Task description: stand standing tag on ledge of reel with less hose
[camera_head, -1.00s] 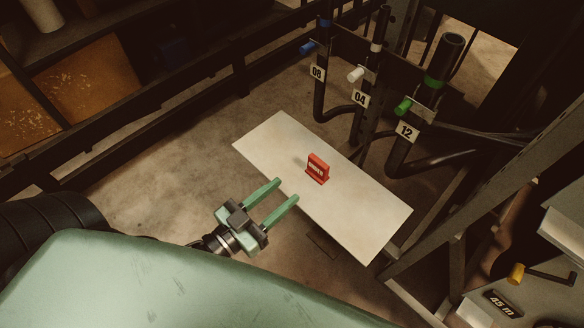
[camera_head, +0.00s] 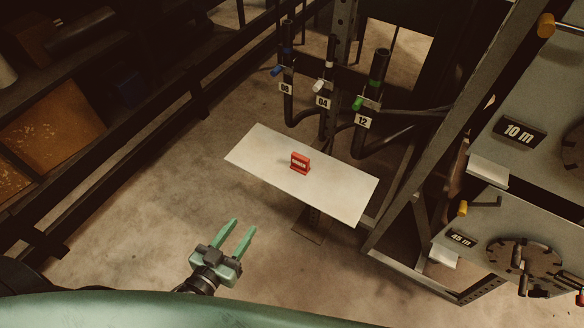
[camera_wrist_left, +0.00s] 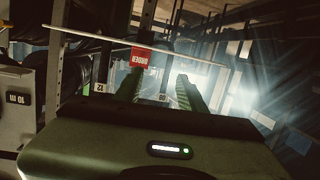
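The standing tag (camera_head: 300,163) is a small red upright sign with a white label, standing on a pale flat table (camera_head: 340,194). In the left wrist view the red tag (camera_wrist_left: 141,57) appears beyond the fingertips, near the left finger, upside down. My left gripper (camera_head: 243,227) is open and empty, with green fingers, apart from the table at its lower left. Two reel plates stand at the right, labelled 10 m (camera_head: 519,131) and 45 m (camera_head: 462,238). A pale ledge (camera_head: 488,171) juts out below the 10 m label; another (camera_head: 443,257) is below the 45 m label. My right gripper is not seen.
Hoses with blue, white and green fittings hang behind the table at number plates, including 04 (camera_head: 323,102) and 12 (camera_head: 362,121). A dark metal post (camera_head: 450,115) slants between table and reels. Dark shelving (camera_head: 60,120) fills the left. Floor around my gripper is clear.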

